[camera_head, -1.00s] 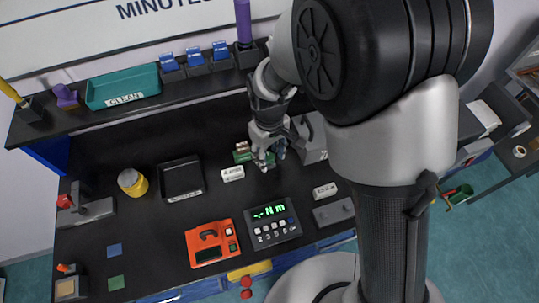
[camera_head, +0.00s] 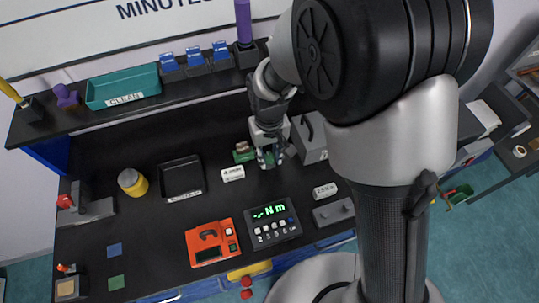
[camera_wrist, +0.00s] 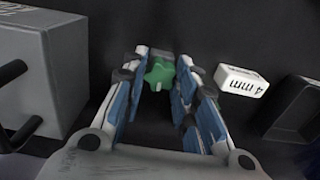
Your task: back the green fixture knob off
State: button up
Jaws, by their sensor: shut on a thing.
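The green fixture knob (camera_wrist: 159,74) shows in the wrist view as a lobed green shape between my fingertips. My gripper (camera_wrist: 157,80) is shut on it, with a blue-padded finger on each side. In the head view my gripper (camera_head: 269,160) points down at the back middle of the bench, beside the grey block. A green fixture part (camera_head: 243,153) shows just left of the fingers there. The fingers partly hide the knob in the head view.
A grey block with handles (camera_wrist: 40,70) stands close on the left in the wrist view. A white "4 mm" label block (camera_wrist: 241,80) and a black tray (camera_wrist: 295,108) lie to the right. A torque readout (camera_head: 271,222) stands in front.

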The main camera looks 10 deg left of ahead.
jog(key=shift+c, duration=1)
jog(key=n, duration=0.4)
jog(key=shift+n, duration=0.3)
jog(key=n, duration=0.4)
jog(key=shift+n, duration=0.4)
jog(key=n, duration=0.4)
